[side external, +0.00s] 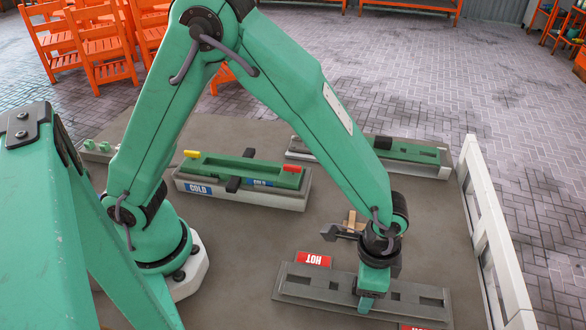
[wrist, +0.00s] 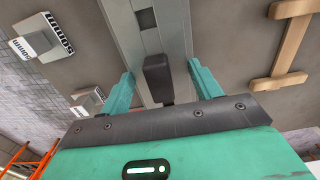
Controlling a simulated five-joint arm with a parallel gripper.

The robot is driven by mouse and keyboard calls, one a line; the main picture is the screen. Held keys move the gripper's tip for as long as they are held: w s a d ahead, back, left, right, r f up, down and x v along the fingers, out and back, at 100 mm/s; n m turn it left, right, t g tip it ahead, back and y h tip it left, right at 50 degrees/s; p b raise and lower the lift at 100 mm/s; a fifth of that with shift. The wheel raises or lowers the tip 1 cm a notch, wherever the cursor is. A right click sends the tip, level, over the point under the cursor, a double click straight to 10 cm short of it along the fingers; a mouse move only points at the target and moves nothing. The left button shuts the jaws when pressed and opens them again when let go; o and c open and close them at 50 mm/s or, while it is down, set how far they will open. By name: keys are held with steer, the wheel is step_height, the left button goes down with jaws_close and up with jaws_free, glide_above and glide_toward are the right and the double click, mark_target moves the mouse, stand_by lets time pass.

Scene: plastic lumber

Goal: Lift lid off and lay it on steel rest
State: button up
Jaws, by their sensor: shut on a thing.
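My gripper (side external: 366,303) points down over a long grey slotted lid (side external: 318,292) in the side view. In the wrist view its two teal fingers (wrist: 162,85) stand on either side of a black handle (wrist: 158,75) on the lid's grey bar (wrist: 147,38) with square slots. It is shut on this handle. The lid lies over or just above a wider grey base (side external: 300,271) with a red HOT sign (side external: 314,260); I cannot tell if there is a gap. I cannot tell which piece is the steel rest.
A pale mould (side external: 240,198) marked COLD holds a green part with red and yellow ends. Behind right is a grey-white tray (side external: 445,172) with a green slotted piece. A white rail (side external: 490,235) edges the right. Wooden pieces (wrist: 285,45) and 50mm blocks (wrist: 40,42) lie nearby.

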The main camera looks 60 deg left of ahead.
steer(key=shift+f, duration=0.15)
stand_by(0.4)
steer(key=o, duration=1.7)
steer(key=shift+r, duration=3.5)
